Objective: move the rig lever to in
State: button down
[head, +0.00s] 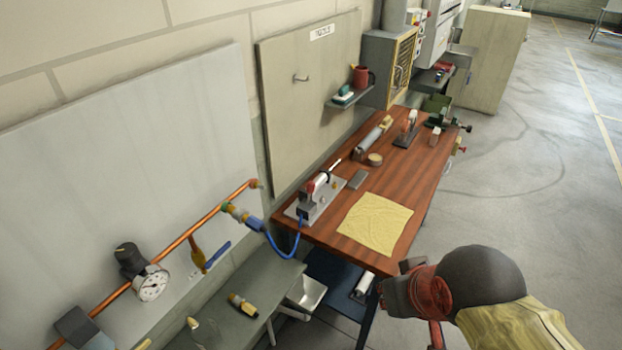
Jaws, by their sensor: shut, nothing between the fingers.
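A small rig with a grey base plate (331,201) stands on the near left part of the wooden bench. It carries a dark block and a red and white part (319,183), with a thin pale rod (334,166) sticking up beside it. I cannot tell for certain which part is the lever, or its position. A blue hose runs from the rig to the copper pipe on the wall panel. My gripper (392,292) is shut and empty at the bench's near right corner, well apart from the rig. Its fingertips are small and partly hidden.
A yellow cloth (376,224) lies right of the rig, near the bench edge (352,255). A grey block (357,180), a tape roll (375,159) and tools lie behind it. A gauge (151,283) and blue-handled valve (217,256) are on the left panel. Floor to the right is clear.

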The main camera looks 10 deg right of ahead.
aim_at(311, 185)
jog(key=l, duration=1.15)
jog(key=i+l, duration=0.15)
jog(key=l, duration=0.2)
jog(key=i+l+u, duration=0.1)
jog(key=l, duration=0.25)
jog(key=i+l, duration=0.25)
jog(key=i+l+u, duration=0.1)
jog(key=l, duration=0.3)
jog(key=i+j+u, duration=0.1)
jog(key=i, duration=0.75)
